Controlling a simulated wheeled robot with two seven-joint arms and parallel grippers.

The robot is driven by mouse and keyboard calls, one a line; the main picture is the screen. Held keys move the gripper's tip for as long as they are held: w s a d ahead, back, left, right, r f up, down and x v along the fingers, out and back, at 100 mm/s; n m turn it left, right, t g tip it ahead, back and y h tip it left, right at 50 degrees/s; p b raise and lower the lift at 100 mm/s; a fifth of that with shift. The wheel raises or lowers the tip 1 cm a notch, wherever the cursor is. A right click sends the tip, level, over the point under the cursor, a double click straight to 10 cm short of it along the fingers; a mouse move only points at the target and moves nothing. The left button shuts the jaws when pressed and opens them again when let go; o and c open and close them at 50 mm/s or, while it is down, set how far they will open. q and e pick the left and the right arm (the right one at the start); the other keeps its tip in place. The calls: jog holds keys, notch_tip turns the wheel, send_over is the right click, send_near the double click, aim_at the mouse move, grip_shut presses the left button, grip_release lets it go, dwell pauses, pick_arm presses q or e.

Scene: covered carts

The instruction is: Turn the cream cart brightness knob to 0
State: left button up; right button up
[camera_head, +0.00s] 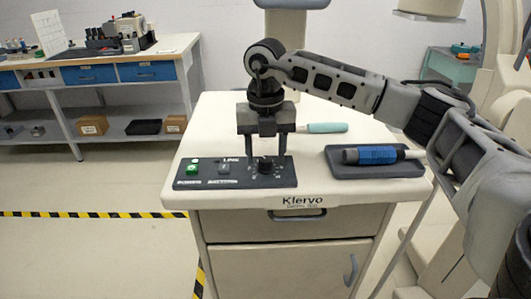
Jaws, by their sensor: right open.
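The cream cart (310,245) stands in front of me. A dark control panel (215,184) lies at the front left of its top, with a lit green button (192,170) and a small switch (224,168). The black brightness knob (265,165) is on the right part of the panel, with a marked dial around it. My right gripper (262,157) points down over the knob, open, its two fingers apart on either side of it in this view. I cannot tell whether a finger touches the knob. The pointer and dial numbers are too small to read. My left gripper is not in view.
A dark tray (402,169) with a blue-gripped handpiece (377,154) is at the cart top's right. A teal-handled tool (326,127) lies behind my gripper. A workbench (172,45) stands at the back left. Striped tape (100,214) crosses the clear floor at the left.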

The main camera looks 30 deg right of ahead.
jog(key=shift+f, duration=0.55)
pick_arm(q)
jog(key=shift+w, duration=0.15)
pick_arm(e)
jog(key=c, duration=1)
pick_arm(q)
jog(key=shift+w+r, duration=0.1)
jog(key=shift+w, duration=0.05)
